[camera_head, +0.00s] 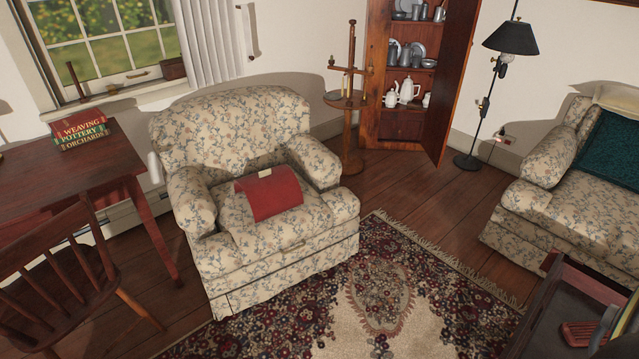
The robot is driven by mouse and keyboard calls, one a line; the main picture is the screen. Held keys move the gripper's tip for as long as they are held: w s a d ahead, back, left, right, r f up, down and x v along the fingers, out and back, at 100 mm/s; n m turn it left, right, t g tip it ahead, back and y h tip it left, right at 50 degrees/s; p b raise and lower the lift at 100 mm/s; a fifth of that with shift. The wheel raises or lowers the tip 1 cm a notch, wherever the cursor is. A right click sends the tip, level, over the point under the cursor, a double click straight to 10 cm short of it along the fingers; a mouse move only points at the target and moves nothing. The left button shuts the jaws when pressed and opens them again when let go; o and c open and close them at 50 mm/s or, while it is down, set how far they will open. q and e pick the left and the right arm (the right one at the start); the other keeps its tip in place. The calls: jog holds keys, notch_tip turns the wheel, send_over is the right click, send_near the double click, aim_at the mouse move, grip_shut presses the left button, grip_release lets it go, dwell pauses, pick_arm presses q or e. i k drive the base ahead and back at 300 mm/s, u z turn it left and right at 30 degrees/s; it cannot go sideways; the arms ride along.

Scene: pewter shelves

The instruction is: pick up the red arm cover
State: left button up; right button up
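The red arm cover (275,197) lies on the seat of the floral armchair (235,119), toward the right side of the cushion. It is bent, with its front part sloping down, and has a small cream patch (265,173) at its back edge. It rests apart from the chair's right armrest (315,160). Neither of my grippers shows in the head view.
A wooden desk (105,160) with stacked books (80,132) and a wooden chair (65,275) stand left. A candle stand (352,140), open cabinet (400,125) and floor lamp (480,130) stand behind. A sofa (560,220) is right. The patterned rug (400,290) in front is clear.

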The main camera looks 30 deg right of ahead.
aim_at(270, 193)
jog(key=z, duration=0.9)
jog(key=i, duration=0.4)
